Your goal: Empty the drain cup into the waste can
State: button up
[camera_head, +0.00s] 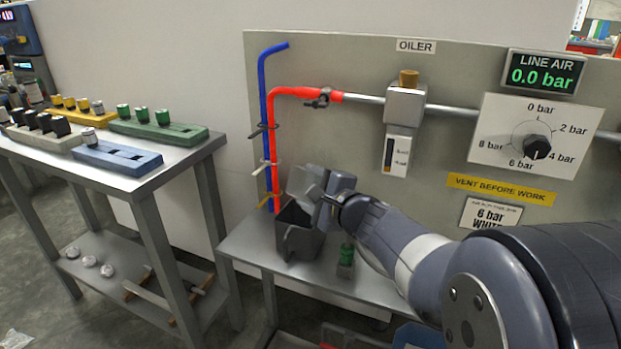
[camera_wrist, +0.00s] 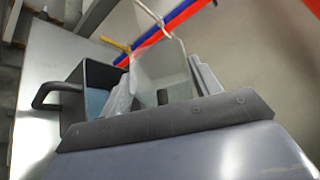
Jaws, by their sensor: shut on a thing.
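My gripper (camera_head: 325,192) is shut on the drain cup (camera_head: 310,182), a pale grey, squarish cup that looks tilted over the waste can. In the wrist view the cup (camera_wrist: 163,65) sits between the two fingers (camera_wrist: 160,92). The waste can (camera_head: 299,240) is a dark grey, open-topped box on the small bench, just below and left of my gripper. Its side handle shows in the wrist view, where the can (camera_wrist: 85,85) stands left of the fingers with a bluish patch inside. Whether anything is left in the cup cannot be seen.
Blue and red hoses (camera_head: 268,130) run down the panel behind the can. A small green-topped block (camera_head: 346,258) stands on the bench beside the can. A table with coloured knob racks (camera_head: 157,132) is at the left. The gauge reads 0.0 bar (camera_head: 542,76).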

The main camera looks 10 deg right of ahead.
jog(key=shift+w+d+r+m+g+p, duration=0.2)
jog(key=shift+r+m+p, duration=0.25)
jog(key=shift+p, duration=1.3)
jog(key=shift+d+r+m+g+p, duration=0.1)
jog(key=shift+r+m+g+p, duration=0.3)
jog(key=shift+p, duration=1.35)
jog(key=m+p, duration=0.1)
jog(key=p, duration=0.3)
jog(key=m+g+p, duration=0.1)
jog(key=p, duration=0.3)
jog(key=m+y+p, duration=0.1)
jog(key=p, duration=0.4)
jog(key=shift+w+d+r+g, duration=0.25)
jog(key=shift+r+g, duration=0.05)
jog(key=shift+r, duration=0.1)
